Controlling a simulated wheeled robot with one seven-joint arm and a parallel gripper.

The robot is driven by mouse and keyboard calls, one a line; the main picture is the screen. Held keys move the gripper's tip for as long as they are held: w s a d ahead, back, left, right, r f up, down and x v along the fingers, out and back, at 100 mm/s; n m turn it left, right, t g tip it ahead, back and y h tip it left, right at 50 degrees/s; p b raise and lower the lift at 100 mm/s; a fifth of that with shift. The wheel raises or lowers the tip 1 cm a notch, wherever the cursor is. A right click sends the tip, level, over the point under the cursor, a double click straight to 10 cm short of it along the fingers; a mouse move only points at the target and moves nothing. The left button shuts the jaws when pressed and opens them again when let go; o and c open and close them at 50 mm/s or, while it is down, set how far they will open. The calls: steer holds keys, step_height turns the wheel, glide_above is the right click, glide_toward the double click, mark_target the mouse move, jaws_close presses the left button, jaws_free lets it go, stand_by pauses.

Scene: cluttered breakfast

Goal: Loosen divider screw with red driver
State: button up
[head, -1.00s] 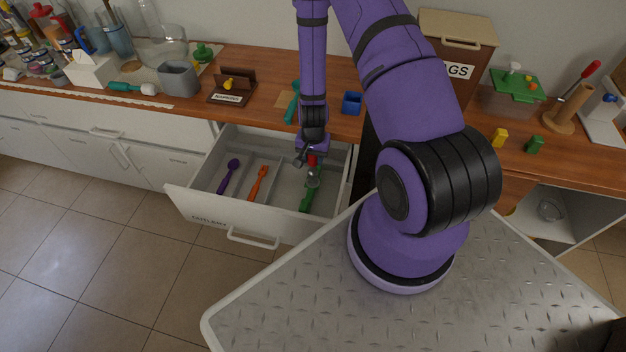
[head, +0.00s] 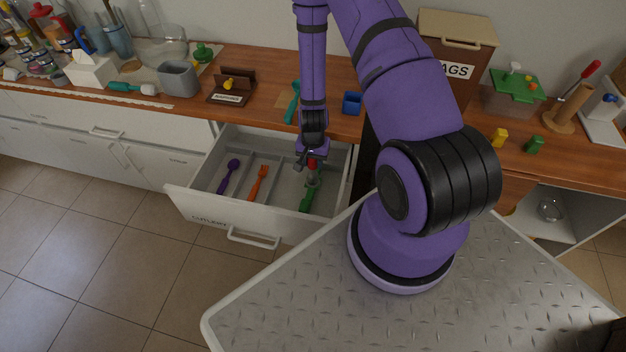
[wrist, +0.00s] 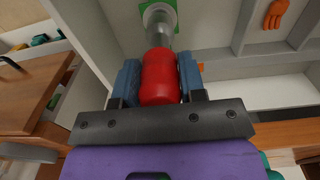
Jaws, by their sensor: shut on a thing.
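My gripper (wrist: 160,86) is shut on the red driver (wrist: 160,68), its blue finger pads on both sides of the red handle. The driver's grey metal shank (wrist: 160,36) points away from the gripper to a pale round fitting on a green piece (wrist: 171,6). Whether the tip is seated in a screw is hidden. In the head view, my gripper holds the driver (head: 312,164) upright inside the open drawer (head: 215,205), at the right compartment, over a green piece (head: 306,200). The divider screw itself cannot be made out.
The drawer also holds a purple spoon (head: 229,175) and an orange fork (head: 259,180), in compartments to the left. A dark upright panel stands right of the drawer.

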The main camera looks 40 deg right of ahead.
steer(key=shift+f, duration=0.5)
steer(key=o, duration=1.2)
steer(key=shift+c, duration=0.2)
step_height(320, 180, up, 11)
steer(key=shift+f, duration=0.15)
